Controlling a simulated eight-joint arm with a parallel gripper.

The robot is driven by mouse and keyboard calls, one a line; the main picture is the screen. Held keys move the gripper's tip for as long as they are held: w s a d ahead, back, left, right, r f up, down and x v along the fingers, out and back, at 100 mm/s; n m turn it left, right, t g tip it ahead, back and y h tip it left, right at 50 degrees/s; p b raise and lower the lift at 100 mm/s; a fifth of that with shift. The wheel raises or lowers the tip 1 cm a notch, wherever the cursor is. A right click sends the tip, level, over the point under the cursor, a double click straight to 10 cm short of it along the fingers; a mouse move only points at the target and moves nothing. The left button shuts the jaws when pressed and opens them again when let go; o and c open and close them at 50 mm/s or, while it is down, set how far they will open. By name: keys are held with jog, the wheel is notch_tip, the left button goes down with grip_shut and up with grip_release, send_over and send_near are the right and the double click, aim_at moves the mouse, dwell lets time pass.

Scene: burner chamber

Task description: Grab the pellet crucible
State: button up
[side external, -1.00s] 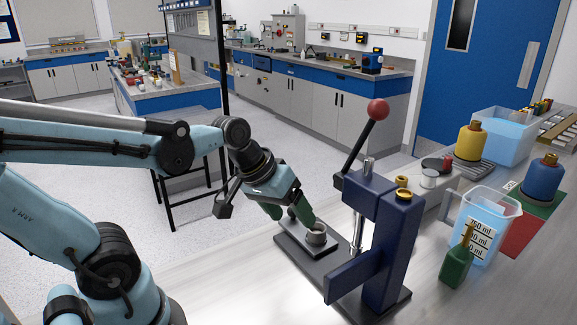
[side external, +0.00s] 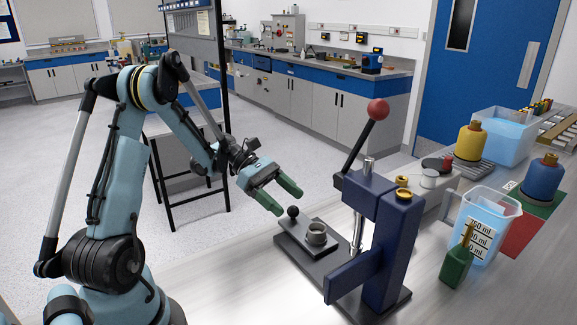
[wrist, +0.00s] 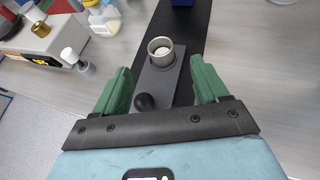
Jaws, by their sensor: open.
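The pellet crucible (side external: 316,233) is a small grey metal cup. It stands upright on a dark plate (side external: 301,246) at the base of the blue press. In the wrist view the crucible (wrist: 161,50) shows a white pellet inside, beyond the fingertips. My gripper (side external: 291,202) is open and empty, with green fingers, up and to the left of the crucible in the side view. In the wrist view my gripper's fingers (wrist: 160,80) lie to either side of the plate, apart from the crucible. A black ball knob (side external: 293,211) sits at the plate's near end, between the fingers and the crucible.
The blue press (side external: 382,240) with its red-knobbed lever (side external: 378,110) stands close to the right of the crucible. A blue beaker (side external: 483,226), a green bottle (side external: 457,267) and a yellow container (side external: 469,142) are farther right. The bench front left of the press is clear.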

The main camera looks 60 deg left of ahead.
aim_at(323, 232)
jog(key=shift+n+h, duration=0.4)
jog(key=shift+n, duration=0.1)
jog(key=x, duration=1.1)
jog(key=shift+a+f, duration=0.15)
jog(key=shift+f, duration=0.25)
jog(key=c, duration=1.2)
jog(key=shift+o, duration=0.2)
jog(key=shift+r, duration=0.15)
